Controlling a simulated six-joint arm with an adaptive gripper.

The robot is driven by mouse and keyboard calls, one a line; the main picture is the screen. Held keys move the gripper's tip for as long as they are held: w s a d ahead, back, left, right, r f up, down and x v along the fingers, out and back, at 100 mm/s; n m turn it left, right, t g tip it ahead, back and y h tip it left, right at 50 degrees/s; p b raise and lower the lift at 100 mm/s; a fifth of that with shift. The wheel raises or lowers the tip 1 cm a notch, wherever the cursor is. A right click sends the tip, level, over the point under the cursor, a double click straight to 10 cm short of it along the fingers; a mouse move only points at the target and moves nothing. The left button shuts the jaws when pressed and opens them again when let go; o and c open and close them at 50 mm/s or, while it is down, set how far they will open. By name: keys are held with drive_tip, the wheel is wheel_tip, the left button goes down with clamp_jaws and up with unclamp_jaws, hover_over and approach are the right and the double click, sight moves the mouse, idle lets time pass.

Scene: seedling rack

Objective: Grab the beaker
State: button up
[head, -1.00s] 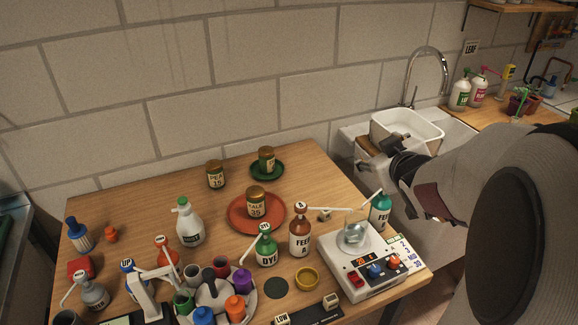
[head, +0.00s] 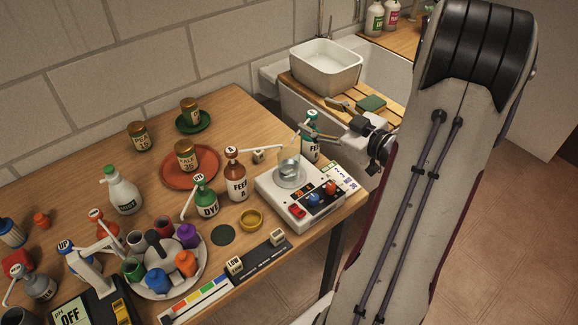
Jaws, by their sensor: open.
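The clear glass beaker (head: 289,170) stands upright on the white stirrer unit (head: 272,193) near the table's right end. It seems to hold some clear liquid. My gripper (head: 325,120) is up and to the right of the beaker in the picture, apart from it. Its dark fingers point left and are spread, with nothing held between them. They overlap the top of the teal-capped bottle (head: 311,146) in the picture; I cannot tell whether they touch it.
The Feed A bottle (head: 237,182) stands just left of the stirrer, its long spout reaching right behind the beaker. A white basin (head: 326,66) and a green sponge (head: 371,103) are beyond the table's right edge.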

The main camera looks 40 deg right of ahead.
sight(299, 163)
drive_tip(key=s+a+f+y, duration=0.1)
drive_tip(key=s+f, duration=0.1)
drive_tip(key=f, duration=0.1)
drive_tip(key=s+a+f+t+y, duration=0.1)
drive_tip(key=s+a+f+y, duration=0.2)
drive_tip(key=s+a+f, duration=0.1)
drive_tip(key=s+f, duration=0.1)
drive_tip(key=shift+f+m, duration=0.3)
drive_tip(key=shift+f, duration=0.05)
drive_tip(key=shift+s+a+f+y, duration=0.4)
drive_tip(key=shift+a+y, duration=0.1)
drive_tip(key=shift+a, duration=0.05)
drive_tip(key=shift+w, duration=0.1)
drive_tip(key=shift+x, duration=1.2)
drive_tip(key=shift+w+r, duration=0.1)
drive_tip(key=shift+w, duration=0.05)
drive_tip(key=shift+x, duration=2.45)
drive_tip(key=shift+a+r, duration=0.1)
drive_tip(key=shift+r, duration=0.05)
drive_tip(key=shift+c, duration=0.4)
drive_tip(key=c, duration=1.2)
